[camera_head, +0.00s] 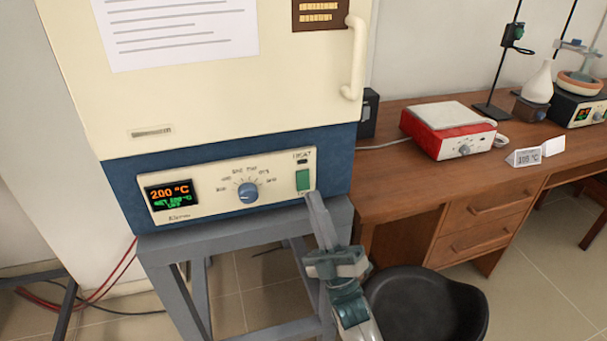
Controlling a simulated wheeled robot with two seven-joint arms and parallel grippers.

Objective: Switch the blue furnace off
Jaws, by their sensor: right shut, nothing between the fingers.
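The blue furnace (228,150) has a cream door and a blue lower body, and stands on a grey metal stand (180,250). Its front panel (225,202) holds a display (171,195) showing 200 °C in orange with smaller green text below. A blue-grey dial (248,192) sits mid-panel. A green rocker switch (303,180) is at the panel's right end, with a small dark indicator above it. My right gripper (317,197) is shut and empty, its fingertips just below and right of the green switch. I cannot tell whether they touch the panel. My left gripper is not in view.
A wooden desk (400,190) on the right carries a red-and-white hotplate (450,130), a small display card (526,157) and a white flask (538,83). Cables lie on the floor at left.

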